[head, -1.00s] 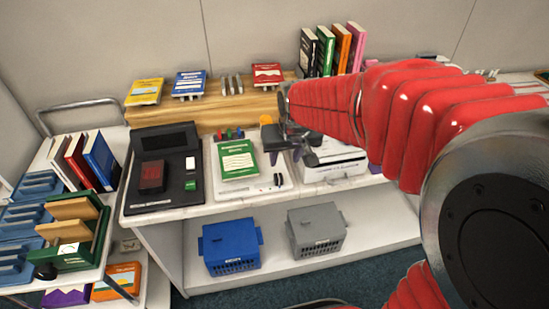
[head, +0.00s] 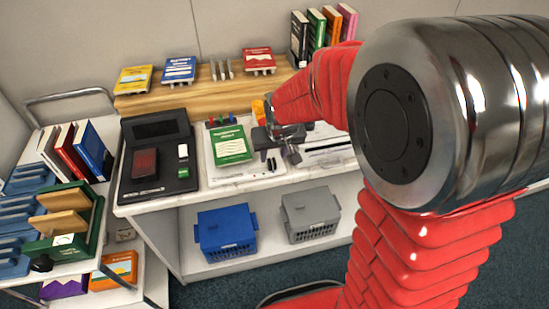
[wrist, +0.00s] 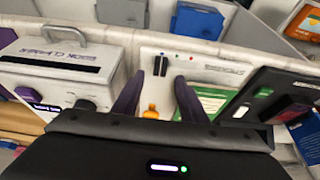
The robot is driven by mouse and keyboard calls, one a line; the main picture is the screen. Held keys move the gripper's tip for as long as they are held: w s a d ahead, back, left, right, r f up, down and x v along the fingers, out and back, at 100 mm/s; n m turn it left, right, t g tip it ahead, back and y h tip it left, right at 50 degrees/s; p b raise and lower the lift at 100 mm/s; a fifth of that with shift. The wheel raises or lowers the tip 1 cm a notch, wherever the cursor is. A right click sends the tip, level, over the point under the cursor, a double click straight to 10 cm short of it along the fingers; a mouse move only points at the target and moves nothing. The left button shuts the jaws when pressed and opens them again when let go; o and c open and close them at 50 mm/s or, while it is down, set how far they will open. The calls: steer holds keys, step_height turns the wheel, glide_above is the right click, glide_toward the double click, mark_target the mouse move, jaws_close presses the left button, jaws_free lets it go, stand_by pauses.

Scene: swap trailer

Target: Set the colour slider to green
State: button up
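The white panel (wrist: 210,66) has a row of small coloured dots (wrist: 178,57) near its far edge in the wrist view; a middle one looks green. A black slider knob (wrist: 160,65), seen as two upright dark bars, stands at the left end of this row, nearest a bluish dot. In the head view the panel (head: 222,181) is on the counter, partly under a green book (head: 231,145). My gripper (head: 279,162) is above its right part. In the wrist view my gripper (wrist: 157,88) is open and empty, its purple fingers pointing at the panel on either side of the knob, apart from it.
An orange knob (wrist: 151,112) lies between the fingers in the wrist view. A white box with a handle (wrist: 58,70) stands to the left and a black device (wrist: 280,80) to the right. Blue (head: 226,231) and grey (head: 311,215) crates sit on the lower shelf.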

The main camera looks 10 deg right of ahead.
mark_target(272, 161)
steer(key=shift+x, duration=2.75)
jaws_close()
